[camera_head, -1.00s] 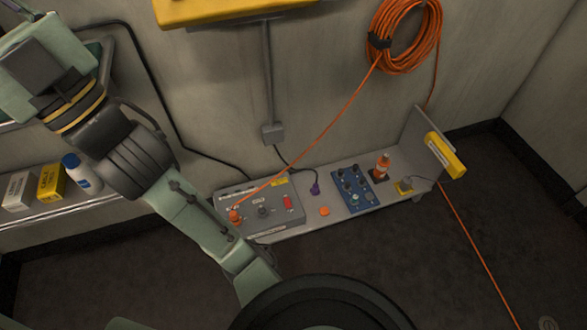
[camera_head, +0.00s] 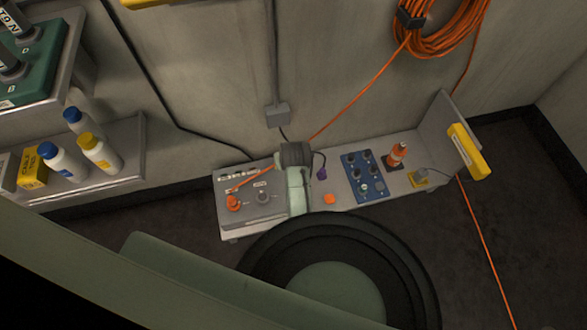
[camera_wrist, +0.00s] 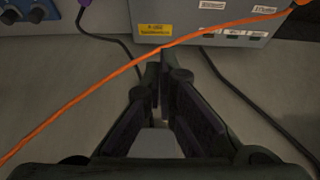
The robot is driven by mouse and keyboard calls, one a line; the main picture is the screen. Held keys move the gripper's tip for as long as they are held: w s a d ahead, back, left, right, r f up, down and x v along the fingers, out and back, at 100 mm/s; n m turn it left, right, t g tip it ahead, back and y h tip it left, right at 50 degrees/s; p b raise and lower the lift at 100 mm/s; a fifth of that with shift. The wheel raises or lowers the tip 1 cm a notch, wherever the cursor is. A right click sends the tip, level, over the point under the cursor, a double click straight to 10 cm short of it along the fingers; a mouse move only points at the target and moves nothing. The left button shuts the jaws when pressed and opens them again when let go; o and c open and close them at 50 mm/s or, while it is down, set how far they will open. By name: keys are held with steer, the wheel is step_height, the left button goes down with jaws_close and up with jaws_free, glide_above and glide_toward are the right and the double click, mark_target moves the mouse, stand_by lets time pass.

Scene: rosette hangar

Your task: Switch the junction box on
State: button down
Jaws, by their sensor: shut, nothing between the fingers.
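The junction box appears to be the grey box (camera_head: 262,212) on the bench, with an orange plug (camera_head: 232,203) at its left and a dark round knob (camera_head: 263,197) in the middle. My arm covers its right part, so the red switch there is hidden. In the wrist view the box (camera_wrist: 190,15) is at the top, with a yellow label (camera_wrist: 155,29) on its edge. My gripper (camera_wrist: 162,58) is shut and empty, its tips just short of the box in the picture; I cannot tell whether they touch. In the head view the gripper is hidden.
An orange cable (camera_wrist: 100,85) crosses in front of the fingertips in the wrist view. Bottles (camera_head: 100,152) occupy the left shelf.

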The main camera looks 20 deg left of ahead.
steer(key=shift+g+h, duration=0.4)
steer(key=shift+g, duration=0.1)
steer(key=f, duration=0.5)
steer(key=w+f, duration=0.1)
steer(key=f, duration=1)
steer(key=shift+w+d+f, duration=0.2)
steer(key=shift+w+d, duration=0.1)
steer(key=shift+w, duration=0.05)
steer(key=shift+w+a+f+g+h+b, duration=0.2)
steer(key=shift+w+f+g+h+b, duration=0.15)
steer(key=shift+f+g, duration=0.15)
steer(key=shift+w+f+g+h, duration=0.1)
steer(key=shift+g+h, duration=0.25)
steer(key=shift+g, duration=0.15)
steer(key=shift+f, duration=0.15)
steer(key=shift+s, duration=0.2)
